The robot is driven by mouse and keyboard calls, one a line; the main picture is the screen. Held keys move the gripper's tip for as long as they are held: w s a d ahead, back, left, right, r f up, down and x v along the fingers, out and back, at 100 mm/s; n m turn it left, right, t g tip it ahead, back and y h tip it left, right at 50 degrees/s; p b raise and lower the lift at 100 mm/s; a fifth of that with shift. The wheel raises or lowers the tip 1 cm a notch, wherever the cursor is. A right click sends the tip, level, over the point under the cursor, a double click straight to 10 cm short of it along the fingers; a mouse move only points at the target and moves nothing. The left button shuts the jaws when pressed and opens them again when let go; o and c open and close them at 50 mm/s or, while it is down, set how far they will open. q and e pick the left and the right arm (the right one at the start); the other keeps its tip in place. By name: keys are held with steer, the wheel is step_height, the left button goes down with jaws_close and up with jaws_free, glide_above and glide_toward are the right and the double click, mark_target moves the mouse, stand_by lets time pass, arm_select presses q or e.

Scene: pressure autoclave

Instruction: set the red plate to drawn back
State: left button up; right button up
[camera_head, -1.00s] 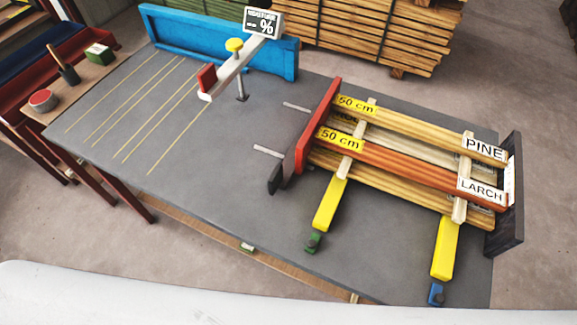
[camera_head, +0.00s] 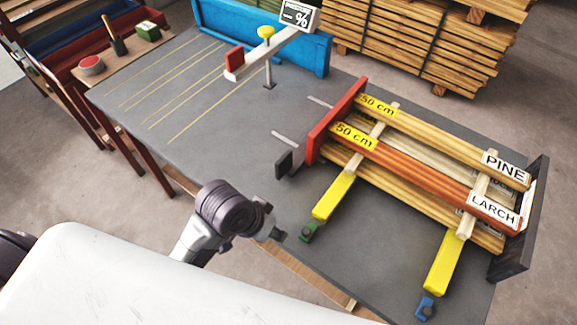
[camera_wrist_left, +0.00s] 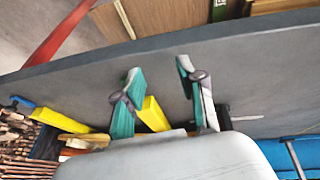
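The red plate (camera_head: 335,120) stands upright on the grey table, against or very close to the left ends of the stacked boards. A black handle block (camera_head: 284,163) sits at its near end. Two light slots lie in the tabletop left of the plate. My left gripper (camera_head: 275,222) is over the near table edge, nearer than the black block and apart from it. In the left wrist view its two teal-padded fingers (camera_wrist_left: 163,88) are spread with nothing held. I cannot make out the plate in that view. My right gripper is not in view.
The yellow bar with green end (camera_head: 334,198) and the yellow bar with blue end (camera_head: 442,262) stick out toward me. Boards labelled PINE (camera_head: 440,138) and LARCH (camera_head: 425,178) lie right of the plate. A moisture meter stand (camera_head: 268,72) rises behind.

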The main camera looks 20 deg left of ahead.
arm_select(q)
steer(key=shift+m+g+h, duration=0.3)
steer(key=shift+m+g, duration=0.3)
steer(key=shift+m, duration=0.3)
steer(key=w+d+r, duration=0.1)
steer(key=w, duration=0.1)
steer(key=w+d+r, duration=0.1)
steer(key=w, duration=0.1)
steer(key=w+d, duration=0.1)
steer(key=w, duration=0.1)
steer(key=shift+w+d+r, duration=0.1)
steer(key=shift+d+r, duration=0.25)
steer(key=shift+r, duration=0.05)
steer(key=w+r+y, duration=0.1)
steer(key=w+r, duration=0.2)
steer(key=w, duration=0.1)
step_height(320, 180, up, 8)
steer(key=n+g+y, duration=0.1)
steer(key=g+y, duration=0.1)
glide_above(284, 164)
steer(key=w, duration=0.1)
steer(key=f, duration=0.6)
steer(key=f+p, duration=0.1)
steer(key=f, duration=0.6)
steer(key=shift+a+f, duration=0.2)
steer(key=shift+f, duration=0.1)
jaws_close()
